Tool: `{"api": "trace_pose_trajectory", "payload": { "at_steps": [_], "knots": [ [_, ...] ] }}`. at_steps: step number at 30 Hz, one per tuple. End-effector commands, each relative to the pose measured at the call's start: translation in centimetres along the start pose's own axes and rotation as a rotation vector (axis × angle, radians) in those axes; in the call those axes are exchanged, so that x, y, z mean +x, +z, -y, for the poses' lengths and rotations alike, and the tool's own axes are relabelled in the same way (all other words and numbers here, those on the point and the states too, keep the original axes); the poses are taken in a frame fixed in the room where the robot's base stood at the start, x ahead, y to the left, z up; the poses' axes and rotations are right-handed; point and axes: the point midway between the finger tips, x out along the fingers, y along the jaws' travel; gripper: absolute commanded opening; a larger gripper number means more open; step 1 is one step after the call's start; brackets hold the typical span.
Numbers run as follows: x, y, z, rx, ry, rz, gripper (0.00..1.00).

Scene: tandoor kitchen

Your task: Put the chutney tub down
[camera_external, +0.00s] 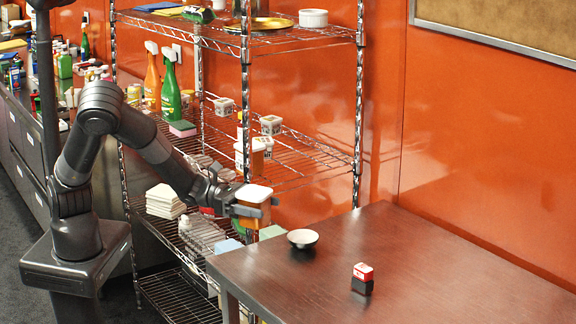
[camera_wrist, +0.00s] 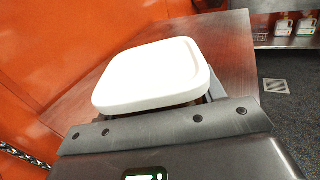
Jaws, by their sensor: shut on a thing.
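The chutney tub (camera_external: 253,209) is an orange-brown tub with a white lid. My gripper (camera_external: 258,207) is shut on it and holds it upright at the left back corner of the dark wooden table (camera_external: 400,270). In the wrist view the tub's white lid (camera_wrist: 152,75) fills the middle and hides most of the tub's body. My gripper (camera_wrist: 165,115) is close behind the lid there. The external view does not clearly show a gap between the tub's base and the table or shelf behind.
A red-and-black box (camera_external: 362,279) sits further right. A wire shelf rack (camera_external: 300,165) with bottles and tubs stands behind. The table's right part is clear.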

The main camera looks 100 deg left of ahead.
Motion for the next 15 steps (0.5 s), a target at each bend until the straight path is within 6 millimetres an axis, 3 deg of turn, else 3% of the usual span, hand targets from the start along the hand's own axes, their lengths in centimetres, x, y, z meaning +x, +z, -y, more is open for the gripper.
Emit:
{"api": "trace_pose_trajectory", "payload": {
  "at_steps": [3, 12, 15],
  "knots": [
    [1.7, -2.4, 1.8, 0.001, 0.009, -0.002, 0.30],
    [3.8, -7.1, 5.0, 0.001, 0.036, -0.001, 0.30],
    [5.0, -6.0, 6.2, 0.000, 0.027, 0.010, 0.30]
  ]
}}
